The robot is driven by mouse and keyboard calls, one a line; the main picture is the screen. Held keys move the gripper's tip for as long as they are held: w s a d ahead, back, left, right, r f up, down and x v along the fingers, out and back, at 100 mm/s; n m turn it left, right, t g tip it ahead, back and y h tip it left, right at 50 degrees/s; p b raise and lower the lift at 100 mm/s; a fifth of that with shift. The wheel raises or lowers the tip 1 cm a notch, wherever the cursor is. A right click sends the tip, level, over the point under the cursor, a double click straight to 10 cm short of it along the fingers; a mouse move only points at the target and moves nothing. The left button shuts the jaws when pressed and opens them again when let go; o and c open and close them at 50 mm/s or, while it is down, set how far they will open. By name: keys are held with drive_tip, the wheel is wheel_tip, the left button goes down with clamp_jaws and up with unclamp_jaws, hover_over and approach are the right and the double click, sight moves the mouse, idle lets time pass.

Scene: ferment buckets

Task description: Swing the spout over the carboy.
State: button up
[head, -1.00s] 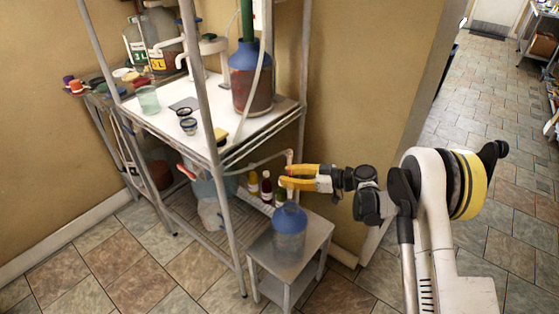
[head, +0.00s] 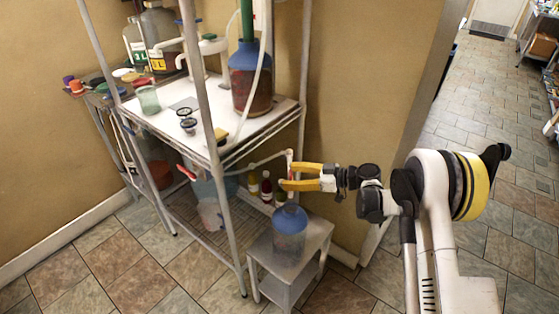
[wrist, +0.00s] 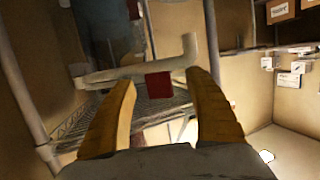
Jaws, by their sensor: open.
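The spout (head: 268,159) is a thin pale pipe reaching right from the rack, with an upright end piece near my gripper. In the wrist view the spout (wrist: 128,74) crosses ahead of the fingers, with a dark red block (wrist: 158,85) on it between the fingertips. My gripper (head: 285,176) has yellow fingers, is open and holds nothing; its tips are close to the spout's end. Whether they touch it I cannot tell. A clear, blue-shouldered carboy (head: 289,240) stands upright on a low stool, below my gripper. The outlet's exact position over its neck is unclear.
The stool (head: 315,232) stands against the metal rack (head: 238,240). Another blue-topped carboy (head: 250,80) is on the rack's white upper shelf (head: 165,123). Bottles (head: 266,186) stand behind the spout on the lower level. Open tiled floor (head: 120,265) lies in front.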

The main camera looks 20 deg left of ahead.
drive_tip(key=v, duration=0.7)
idle(0.4)
drive_tip(key=s+d+r+m+t+h, duration=0.2)
drive_tip(key=s+d+r+m+h, duration=0.3)
drive_tip(key=r, duration=0.3)
drive_tip(key=s+d+r+m+t+h, duration=0.1)
drive_tip(key=s+d+r+m+h, duration=0.25)
drive_tip(key=s+d+r, duration=0.35)
drive_tip(key=s+d+r+m+t+h, duration=0.1)
drive_tip(key=s+d+m+h, duration=0.2)
drive_tip(key=s+d, duration=0.5)
drive_tip(key=s+d+m+t+h, duration=0.2)
drive_tip(key=s+d+m, duration=0.4)
drive_tip(key=s, duration=0.5)
drive_tip(key=shift+s+d+r+h, duration=0.4)
drive_tip(key=shift+d+h, duration=0.45)
